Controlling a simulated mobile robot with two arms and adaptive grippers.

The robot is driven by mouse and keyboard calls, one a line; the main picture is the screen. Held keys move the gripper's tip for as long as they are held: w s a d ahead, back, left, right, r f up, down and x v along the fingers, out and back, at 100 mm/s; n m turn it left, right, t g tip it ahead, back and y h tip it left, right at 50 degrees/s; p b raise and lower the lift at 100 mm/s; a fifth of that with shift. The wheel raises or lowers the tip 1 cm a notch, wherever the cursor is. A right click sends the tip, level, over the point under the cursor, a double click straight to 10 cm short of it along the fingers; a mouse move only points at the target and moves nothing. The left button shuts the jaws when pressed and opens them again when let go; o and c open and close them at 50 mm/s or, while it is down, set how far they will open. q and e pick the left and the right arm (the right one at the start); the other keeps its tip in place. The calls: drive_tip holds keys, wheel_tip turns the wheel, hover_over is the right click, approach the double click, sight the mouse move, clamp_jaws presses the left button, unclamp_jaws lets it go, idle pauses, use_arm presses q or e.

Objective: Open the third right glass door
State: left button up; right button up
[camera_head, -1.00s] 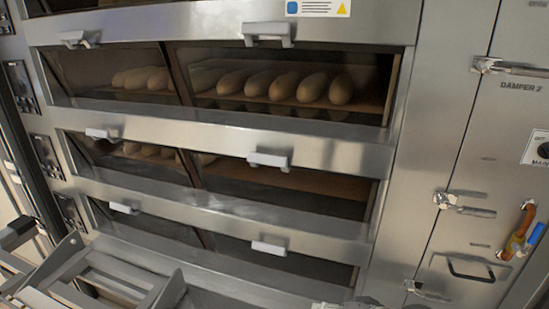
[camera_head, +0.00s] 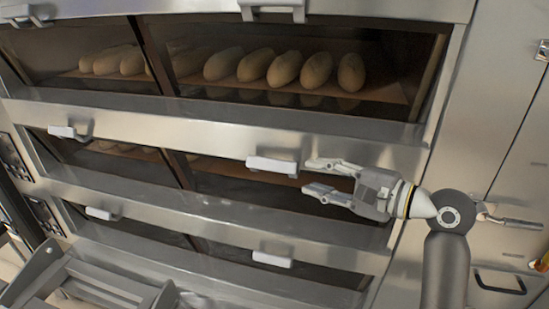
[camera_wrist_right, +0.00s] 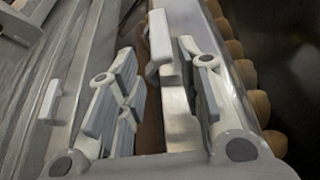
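The oven front has three visible rows of glass doors; deck numbering cannot be told from these views. The middle-row right glass door (camera_head: 230,184) looks shut, with a pale bar handle (camera_head: 272,165) on its upper frame. My right gripper (camera_head: 316,176) is open and empty just right of this handle, fingers pointing left at it, with a small gap in the head view. In the right wrist view, the handle (camera_wrist_right: 159,38) shows between and beyond the open fingertips of the right gripper (camera_wrist_right: 157,55). My left gripper is not in view.
The upper right door (camera_head: 290,108) shows a row of loaves behind glass. The lower right door has its own handle (camera_head: 272,259). A grey metal frame (camera_head: 85,280) stands at the lower left. A steel side panel with a latch (camera_head: 510,220) is at right.

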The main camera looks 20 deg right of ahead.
sight(277, 167)
drive_tip(key=x, duration=0.1)
drive_tip(key=p+x, duration=0.1)
drive_tip(key=x, duration=0.3)
drive_tip(key=shift+s+a+r+p, duration=0.2)
drive_tip(key=shift+a+r+p, duration=0.15)
drive_tip(key=shift+a, duration=0.1)
drive_tip(key=x, duration=0.3)
drive_tip(key=shift+w+d+f, duration=0.1)
drive_tip(key=shift+d+f, duration=0.05)
drive_tip(key=shift+f, duration=0.05)
drive_tip(key=shift+w+a+f+p, duration=0.1)
drive_tip(key=shift+w+a+p, duration=0.2)
drive_tip(key=shift+w+p, duration=0.05)
drive_tip(key=shift+w, duration=0.1)
drive_tip(key=shift+c, duration=0.6)
drive_tip(key=c, duration=0.5)
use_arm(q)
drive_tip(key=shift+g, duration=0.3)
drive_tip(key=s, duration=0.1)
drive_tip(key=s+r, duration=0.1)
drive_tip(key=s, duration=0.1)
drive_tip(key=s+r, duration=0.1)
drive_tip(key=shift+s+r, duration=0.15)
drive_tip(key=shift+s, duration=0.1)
use_arm(e)
drive_tip(key=shift+f, duration=0.1)
clamp_jaws()
